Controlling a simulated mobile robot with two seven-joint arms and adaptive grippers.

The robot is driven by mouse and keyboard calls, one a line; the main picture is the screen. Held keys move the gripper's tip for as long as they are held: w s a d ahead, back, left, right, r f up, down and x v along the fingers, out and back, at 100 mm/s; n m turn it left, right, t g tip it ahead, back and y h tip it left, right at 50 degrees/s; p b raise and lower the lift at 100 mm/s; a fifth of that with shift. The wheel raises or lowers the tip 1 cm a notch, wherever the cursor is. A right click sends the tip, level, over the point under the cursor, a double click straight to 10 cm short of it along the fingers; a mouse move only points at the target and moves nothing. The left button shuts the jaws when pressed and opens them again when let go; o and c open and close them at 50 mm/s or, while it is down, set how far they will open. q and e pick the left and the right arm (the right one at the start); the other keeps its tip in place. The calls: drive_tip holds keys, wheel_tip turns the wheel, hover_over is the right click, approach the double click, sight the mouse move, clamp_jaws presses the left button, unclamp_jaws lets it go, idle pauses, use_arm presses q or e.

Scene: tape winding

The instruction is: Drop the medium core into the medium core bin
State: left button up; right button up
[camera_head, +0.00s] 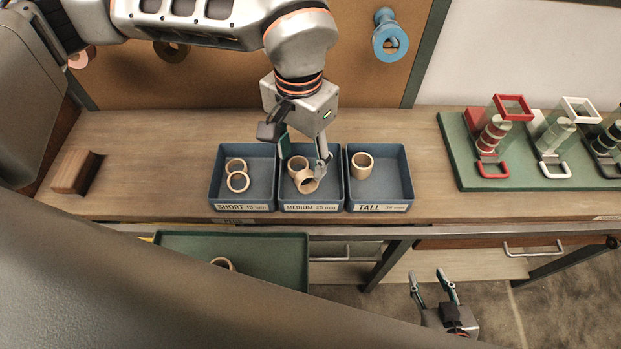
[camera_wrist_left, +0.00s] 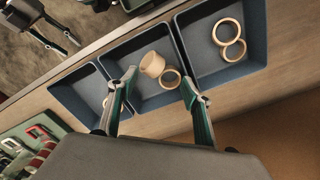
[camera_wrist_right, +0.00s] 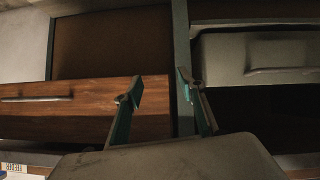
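The medium core bin (camera_head: 310,206) is the middle blue bin, labelled MEDIUM. Two tan cores show at it: one (camera_head: 298,163) towards the back, and one (camera_head: 306,184) at the front, tilted with its side wall showing. In the left wrist view the tilted core (camera_wrist_left: 152,65) is beside the other core (camera_wrist_left: 170,78); I cannot tell whether it rests on the bin floor. My left gripper (camera_head: 303,158) is over this bin, fingers spread, with neither finger clearly touching a core. My right gripper (camera_head: 428,276) is open and empty, low in front of the bench.
The SHORT bin (camera_head: 215,197) holds two cores, and the TALL bin (camera_head: 403,197) holds one. A green tray (camera_head: 290,250) below the bench edge holds a core (camera_head: 223,264). A wooden block (camera_head: 75,171) is left; a green board (camera_head: 465,180) with tape dispensers is right.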

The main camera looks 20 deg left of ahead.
use_arm(q)
wheel_tip(320, 180, up, 12)
idle(0.7)
idle(0.4)
